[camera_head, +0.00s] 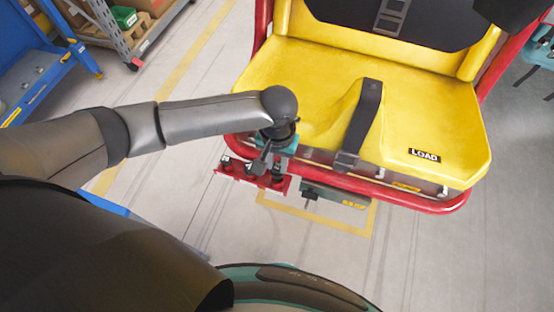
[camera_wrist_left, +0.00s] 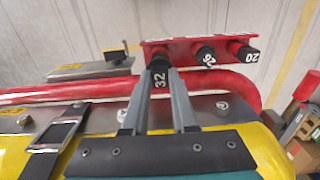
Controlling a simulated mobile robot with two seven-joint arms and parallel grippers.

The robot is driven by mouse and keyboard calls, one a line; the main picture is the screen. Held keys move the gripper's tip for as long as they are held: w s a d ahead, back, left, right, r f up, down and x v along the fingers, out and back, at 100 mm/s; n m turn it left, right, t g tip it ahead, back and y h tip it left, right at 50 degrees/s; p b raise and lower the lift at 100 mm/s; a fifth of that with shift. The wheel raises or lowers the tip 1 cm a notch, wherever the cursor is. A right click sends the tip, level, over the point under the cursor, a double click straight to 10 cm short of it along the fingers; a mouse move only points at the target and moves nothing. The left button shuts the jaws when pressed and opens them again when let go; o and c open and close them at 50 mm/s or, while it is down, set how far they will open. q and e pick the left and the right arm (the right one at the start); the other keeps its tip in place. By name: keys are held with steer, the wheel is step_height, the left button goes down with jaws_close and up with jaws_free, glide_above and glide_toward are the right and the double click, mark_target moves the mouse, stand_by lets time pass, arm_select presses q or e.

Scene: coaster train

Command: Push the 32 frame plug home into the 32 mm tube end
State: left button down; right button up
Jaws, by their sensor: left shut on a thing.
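The black plug marked 32 (camera_wrist_left: 159,80) sits between the two grey fingers of my left gripper (camera_wrist_left: 160,72), which is shut on it. Its far end lines up with the 32 mm tube end (camera_wrist_left: 157,51) on the red bracket (camera_wrist_left: 185,41). They appear to meet, but I cannot tell how deep the plug sits. In the head view my left gripper (camera_head: 264,158) is over the red bracket (camera_head: 240,176) at the car's front edge, and the wrist hides most of the plug. My right gripper is not in view.
Black plugs marked 26 (camera_wrist_left: 205,56) and 20 (camera_wrist_left: 246,54) stand on the same bracket, close beside. A red rail (camera_wrist_left: 70,92) and the yellow seat (camera_head: 300,75) with its lap bar (camera_head: 362,120) border the work. A grey-green box (camera_head: 333,194) is right of the bracket.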

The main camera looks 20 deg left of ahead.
arm_select(q)
steer(key=shift+f, duration=0.3)
steer(key=shift+f, duration=0.6)
stand_by(0.4)
steer(key=shift+p, duration=0.4)
steer(key=shift+f+b, duration=0.6)
steer(key=shift+f, duration=1)
stand_by(0.6)
jaws_free()
stand_by(0.7)
